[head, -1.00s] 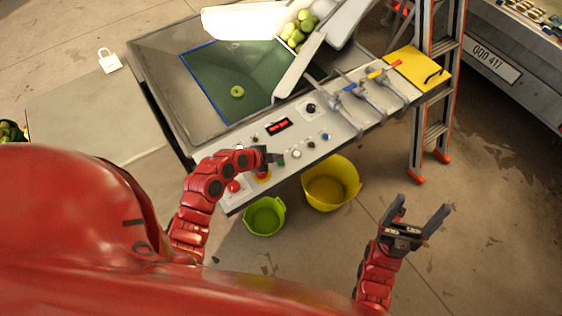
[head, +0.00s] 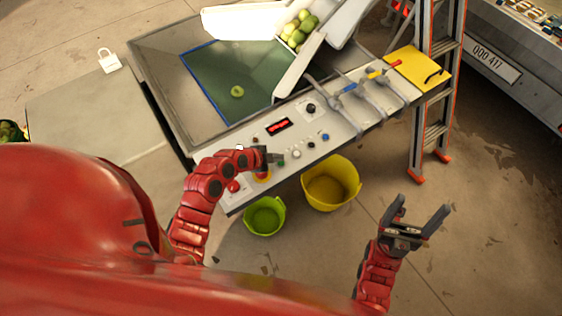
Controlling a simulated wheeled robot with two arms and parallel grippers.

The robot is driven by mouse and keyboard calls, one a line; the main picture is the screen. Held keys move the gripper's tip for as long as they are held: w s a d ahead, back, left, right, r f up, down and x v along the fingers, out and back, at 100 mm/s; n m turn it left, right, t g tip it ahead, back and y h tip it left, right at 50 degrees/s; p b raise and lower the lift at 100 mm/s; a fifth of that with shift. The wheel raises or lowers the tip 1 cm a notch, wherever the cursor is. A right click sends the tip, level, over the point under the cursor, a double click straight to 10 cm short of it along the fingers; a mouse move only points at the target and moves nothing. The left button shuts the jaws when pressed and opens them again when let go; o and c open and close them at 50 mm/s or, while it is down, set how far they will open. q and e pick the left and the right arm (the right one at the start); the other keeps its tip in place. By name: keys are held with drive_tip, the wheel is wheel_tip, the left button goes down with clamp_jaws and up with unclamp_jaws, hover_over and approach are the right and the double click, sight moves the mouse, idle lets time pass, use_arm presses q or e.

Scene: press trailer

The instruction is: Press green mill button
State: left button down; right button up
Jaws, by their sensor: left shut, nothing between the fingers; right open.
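The control panel (head: 313,132) runs along the front of the press table, with a red digital display (head: 278,126) and several buttons and knobs. The green button (head: 281,162) is in the lower row of the panel. My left gripper (head: 274,159) is shut and empty, its tips right beside the green button; I cannot tell whether they touch it. A red and yellow emergency button (head: 262,175) is partly under my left gripper. My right gripper (head: 420,222) is open and empty, over the floor at the right, away from the panel.
White (head: 296,154), blue (head: 325,137) and black (head: 310,108) controls sit right of the green button. Grey levers (head: 352,95) stand further right. A yellow bucket (head: 331,190) and a green bucket (head: 264,217) stand below. A ladder (head: 432,110) is at right.

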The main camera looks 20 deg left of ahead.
sight(278, 165)
use_arm(q)
drive_tip(key=shift+f+b, duration=0.45)
drive_tip(key=shift+b, duration=0.5)
drive_tip(key=shift+f+b, duration=0.35)
drive_tip(key=shift+b, duration=0.3)
idle(0.5)
drive_tip(key=shift+r, duration=0.1)
idle(0.3)
drive_tip(key=shift+r, duration=0.75)
wheel_tip(278, 165, up, 5)
drive_tip(key=shift+f+p, duration=0.1)
drive_tip(key=shift+p, duration=0.75)
